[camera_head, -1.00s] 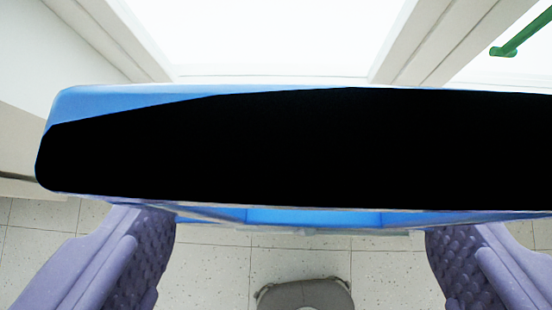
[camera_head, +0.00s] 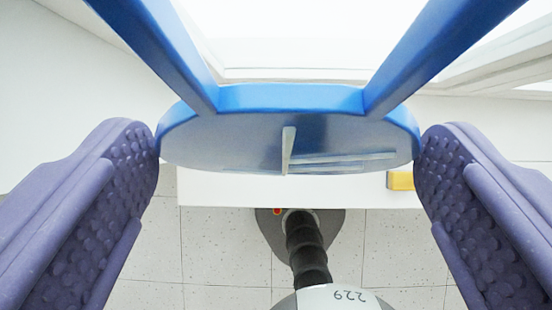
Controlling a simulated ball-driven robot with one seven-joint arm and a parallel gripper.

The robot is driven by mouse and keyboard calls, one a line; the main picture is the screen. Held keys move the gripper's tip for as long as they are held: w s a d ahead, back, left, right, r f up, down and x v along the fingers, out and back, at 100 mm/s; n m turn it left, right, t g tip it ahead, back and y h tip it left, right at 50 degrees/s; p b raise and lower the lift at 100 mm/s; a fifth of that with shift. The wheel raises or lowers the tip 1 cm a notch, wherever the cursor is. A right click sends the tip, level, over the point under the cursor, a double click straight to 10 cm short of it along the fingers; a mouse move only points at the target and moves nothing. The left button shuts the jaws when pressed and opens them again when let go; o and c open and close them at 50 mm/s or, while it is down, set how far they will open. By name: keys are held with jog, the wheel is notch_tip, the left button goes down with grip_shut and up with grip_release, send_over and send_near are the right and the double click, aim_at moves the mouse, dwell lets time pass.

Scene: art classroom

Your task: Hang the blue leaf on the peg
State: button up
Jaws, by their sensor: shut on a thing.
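The blue leaf (camera_head: 290,98) is, as far as I can tell, the blue rounded piece in the upper middle of the view. Two blue bars rise from its top edge toward the upper corners and run out of view. Its underside is grey-blue, with a thin pale rib and pale strips. My gripper (camera_head: 288,150) has its two purple padded fingers set wide, one touching each end of the blue piece, and is shut on it. No peg is visible.
A white ledge or panel (camera_head: 225,190) lies just beyond the blue piece. A small yellow block (camera_head: 400,180) shows at its right, next to the right finger. Pale tiled floor (camera_head: 225,250) lies below, with parts of my own body at the bottom middle.

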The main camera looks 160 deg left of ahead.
jog(key=w+f+p, duration=0.1)
jog(key=w+p, duration=0.2)
jog(key=w, duration=0.6)
jog(key=shift+f, duration=0.25)
dwell(0.4)
dwell(0.5)
jog(key=o, duration=0.7)
jog(key=shift+c, duration=0.2)
jog(key=shift+r, duration=0.1)
